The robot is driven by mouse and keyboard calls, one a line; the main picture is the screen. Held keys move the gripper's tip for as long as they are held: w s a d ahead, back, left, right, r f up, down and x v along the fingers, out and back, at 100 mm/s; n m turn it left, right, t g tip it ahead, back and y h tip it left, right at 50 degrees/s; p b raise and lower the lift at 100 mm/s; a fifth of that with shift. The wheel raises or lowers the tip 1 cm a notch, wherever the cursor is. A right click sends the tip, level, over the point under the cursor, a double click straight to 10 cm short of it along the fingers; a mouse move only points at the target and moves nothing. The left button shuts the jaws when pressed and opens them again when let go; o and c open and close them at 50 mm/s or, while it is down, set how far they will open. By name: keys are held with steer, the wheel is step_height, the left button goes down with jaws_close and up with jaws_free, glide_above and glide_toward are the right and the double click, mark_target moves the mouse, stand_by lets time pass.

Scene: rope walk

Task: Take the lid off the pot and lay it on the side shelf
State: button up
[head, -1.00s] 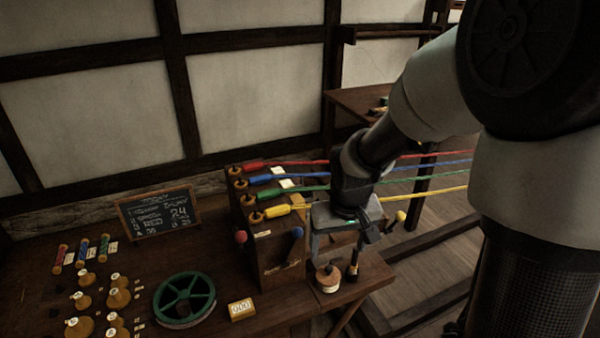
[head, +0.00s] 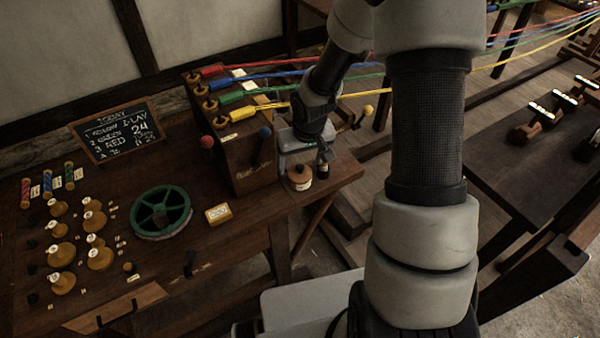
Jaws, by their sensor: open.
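A small round pot (head: 301,184) with a pale label stands near the right end of the dark workbench. Its lid (head: 299,171), with a small knob, appears to be on it. My gripper (head: 304,165) is above the pot and open, with one finger at the left and one at the right near lid height. I cannot tell whether either finger touches the lid. The gripper partly covers the lid. I cannot tell which surface is the side shelf.
A wooden block with coloured ropes (head: 227,135) stands left of my gripper. Another dark table (head: 520,180) stands at the right.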

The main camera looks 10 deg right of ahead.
mark_target(301, 167)
steer(key=x, duration=0.4)
steer(key=shift+w+d+f, duration=0.2)
steer(key=shift+w+f, duration=0.1)
steer(key=shift+f, duration=0.05)
steer(key=c, duration=1.1)
steer(key=shift+c, duration=0.2)
